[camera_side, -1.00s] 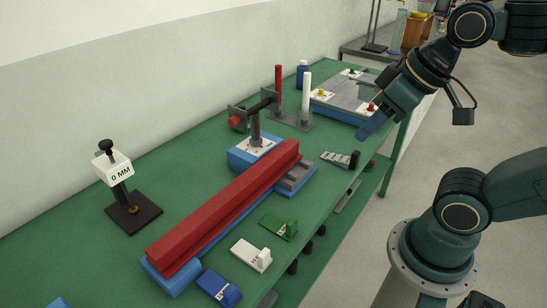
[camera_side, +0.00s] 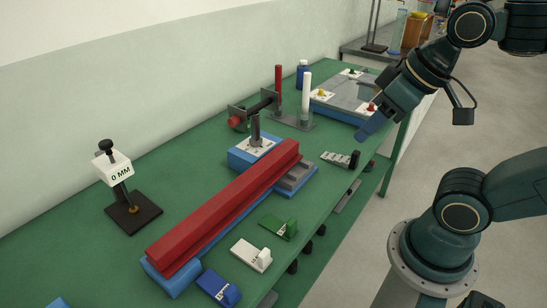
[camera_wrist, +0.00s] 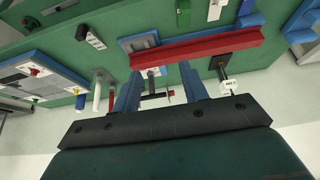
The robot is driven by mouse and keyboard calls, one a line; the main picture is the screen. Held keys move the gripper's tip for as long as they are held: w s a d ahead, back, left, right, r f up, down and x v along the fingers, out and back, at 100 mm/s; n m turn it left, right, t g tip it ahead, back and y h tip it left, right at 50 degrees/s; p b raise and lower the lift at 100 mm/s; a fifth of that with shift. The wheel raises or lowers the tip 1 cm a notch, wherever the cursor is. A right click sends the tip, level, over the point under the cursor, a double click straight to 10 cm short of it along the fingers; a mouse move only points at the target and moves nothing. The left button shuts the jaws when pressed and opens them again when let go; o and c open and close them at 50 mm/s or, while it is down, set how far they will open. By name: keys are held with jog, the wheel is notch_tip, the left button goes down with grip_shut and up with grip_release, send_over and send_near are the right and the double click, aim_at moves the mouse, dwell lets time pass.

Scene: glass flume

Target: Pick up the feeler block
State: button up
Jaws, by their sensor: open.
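I cannot tell for sure which piece is the feeler block. Three small blocks with raised grips lie along the front of the green bench: a green one (camera_side: 279,227), a white one (camera_side: 252,255) and a blue one (camera_side: 219,288). A flat grey piece with a black knob (camera_side: 340,159) lies farther back on the same side. In the wrist view it appears at the upper left (camera_wrist: 90,37), and the green block (camera_wrist: 183,12) and white block (camera_wrist: 216,9) at the top. My gripper (camera_side: 367,130) is open and empty, above the bench's front edge. Its two blue fingers (camera_wrist: 158,80) stand apart.
A long red bar (camera_side: 225,208) lies on a blue base in mid-bench. A stand marked 0 MM (camera_side: 119,173) is at left. Upright red (camera_side: 278,90) and white (camera_side: 307,92) rods stand behind. A blue-and-grey tray (camera_side: 325,105) is at the far end.

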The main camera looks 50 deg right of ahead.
jog(key=m+g, duration=0.6)
jog(key=m, duration=1.2)
send_over(357, 152)
notch_tip(357, 152, down, 11)
jog(key=shift+d+f, duration=0.1)
jog(key=shift+d, duration=0.05)
jog(key=shift+f, duration=4.3)
jog(key=shift+f, duration=0.1)
